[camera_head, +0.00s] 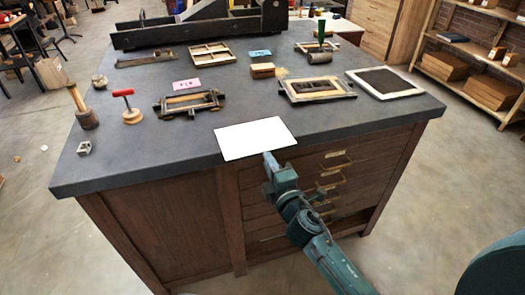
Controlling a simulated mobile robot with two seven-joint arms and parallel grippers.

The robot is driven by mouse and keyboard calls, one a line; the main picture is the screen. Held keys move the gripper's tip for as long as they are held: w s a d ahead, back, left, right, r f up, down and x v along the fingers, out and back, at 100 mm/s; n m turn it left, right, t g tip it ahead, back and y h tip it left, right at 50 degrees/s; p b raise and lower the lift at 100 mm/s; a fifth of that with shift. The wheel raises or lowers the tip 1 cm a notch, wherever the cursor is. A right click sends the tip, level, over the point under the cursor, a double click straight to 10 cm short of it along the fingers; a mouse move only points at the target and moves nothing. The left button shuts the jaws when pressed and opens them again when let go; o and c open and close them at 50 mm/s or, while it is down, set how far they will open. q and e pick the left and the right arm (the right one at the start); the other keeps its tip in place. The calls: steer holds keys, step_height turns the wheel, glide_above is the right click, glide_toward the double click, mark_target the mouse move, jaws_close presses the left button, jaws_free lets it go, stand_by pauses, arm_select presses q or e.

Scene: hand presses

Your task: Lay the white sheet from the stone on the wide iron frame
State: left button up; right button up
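The white sheet (255,136) looks flat at the front edge of the dark grey stone top (130,160). My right gripper (269,158) is at the sheet's near edge, seen from behind. Its fingertips are too small and covered to tell whether they are closed on the sheet. A dark frame with pale bars inside (190,111) lies behind and left of the sheet. Another dark-rimmed frame with a pale inner border (318,98) lies behind and right. I cannot tell for sure which is the wide iron frame. My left gripper is out of view.
A white-bordered dark panel (407,92) lies at the right. A red-handled tool (131,115), a wooden-handled tool (87,118) and a small metal block (84,148) stand at the left. A large black press (160,38) is at the back. Bare stone surrounds the sheet's left side.

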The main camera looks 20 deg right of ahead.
mark_target(264, 144)
steer(key=w, duration=0.5)
steer(key=shift+a+b, duration=0.25)
steer(key=shift+b, duration=0.05)
steer(key=shift+s, duration=0.1)
jaws_close()
step_height(264, 144, up, 3)
steer(key=p, duration=0.3)
steer(key=shift+r, duration=0.1)
